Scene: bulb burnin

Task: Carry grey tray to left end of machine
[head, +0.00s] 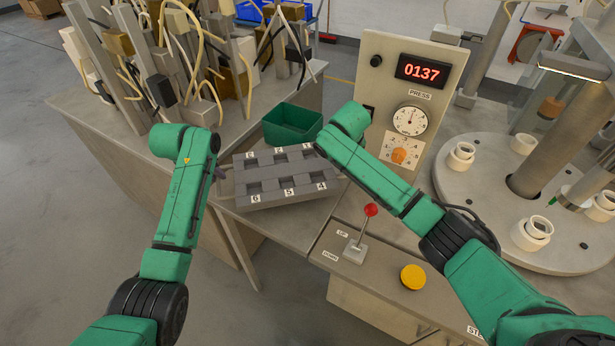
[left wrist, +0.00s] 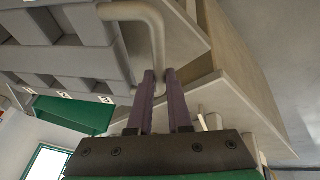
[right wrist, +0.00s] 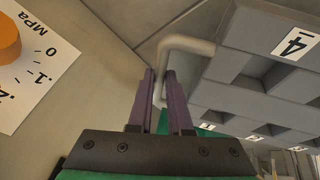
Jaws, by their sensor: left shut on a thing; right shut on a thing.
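The grey tray (head: 287,200) has numbered square pockets in two rows, and the pockets look empty. It is over the table to the left of the machine panel, between my two arms; I cannot tell whether it touches the table. My left gripper (left wrist: 160,75) is shut on the tray's bent handle (left wrist: 152,30) at its left end. My right gripper (right wrist: 160,75) is shut on the handle (right wrist: 185,42) at the other end. In the head view the left fingers (head: 221,174) show at the tray's left edge; the right fingers are hidden behind my right arm.
A green bin (head: 292,125) stands just behind the tray. The control panel (head: 405,100) with gauge and 0137 display is right. A red-knobbed lever (head: 370,211) and yellow button (head: 412,277) are in front. A turntable (head: 480,205) with white sockets stands right; cluttered posts fill the back left.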

